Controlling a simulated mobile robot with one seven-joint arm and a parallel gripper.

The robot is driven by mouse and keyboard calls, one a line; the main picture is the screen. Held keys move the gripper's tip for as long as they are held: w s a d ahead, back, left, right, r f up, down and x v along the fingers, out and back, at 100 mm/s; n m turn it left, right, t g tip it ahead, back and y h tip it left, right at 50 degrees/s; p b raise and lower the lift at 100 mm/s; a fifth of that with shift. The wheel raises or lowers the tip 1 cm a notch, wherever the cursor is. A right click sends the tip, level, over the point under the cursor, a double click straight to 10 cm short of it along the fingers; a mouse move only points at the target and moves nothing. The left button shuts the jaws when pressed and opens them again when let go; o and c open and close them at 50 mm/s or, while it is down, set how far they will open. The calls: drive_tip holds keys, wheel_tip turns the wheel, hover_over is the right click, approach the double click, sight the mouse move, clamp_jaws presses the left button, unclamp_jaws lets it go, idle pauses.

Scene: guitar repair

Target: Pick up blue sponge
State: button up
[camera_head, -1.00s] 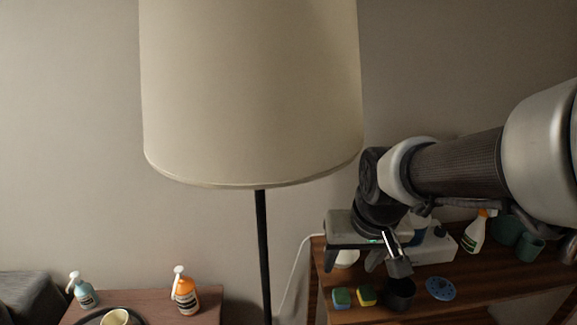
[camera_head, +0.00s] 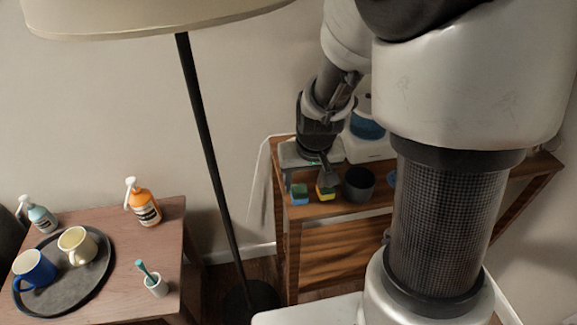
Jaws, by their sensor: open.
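The blue sponge (camera_head: 299,192), blue with a green part, sits near the front left corner of the wooden shelf unit's top. My gripper (camera_head: 309,177) is open and points down above the shelf top, with the blue sponge below and between its fingers in the picture. One finger shows at the left, over the sponge's side; the other hangs in front of a yellow sponge (camera_head: 326,194) and hides part of it. I cannot tell whether either finger touches a sponge.
A dark grey cup (camera_head: 358,184) stands right of the yellow sponge. The wooden shelf unit (camera_head: 335,215) is partly hidden by my arm. A floor lamp pole (camera_head: 206,150) stands to the left, and a side table (camera_head: 185,235) holds bottles and a tray of mugs.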

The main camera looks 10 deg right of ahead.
sight(299, 190)
drive_tip(key=x, duration=0.1)
drive_tip(key=b+x, duration=0.1)
drive_tip(key=x, duration=0.1)
drive_tip(key=b+x, duration=0.1)
drive_tip(key=x, duration=0.1)
drive_tip(key=shift+w+a, duration=0.25)
drive_tip(key=shift+a, duration=0.1)
drive_tip(key=shift+c, duration=0.5)
drive_tip(key=c, duration=1)
drive_tip(key=shift+r, duration=0.1)
drive_tip(key=shift+c, duration=0.3)
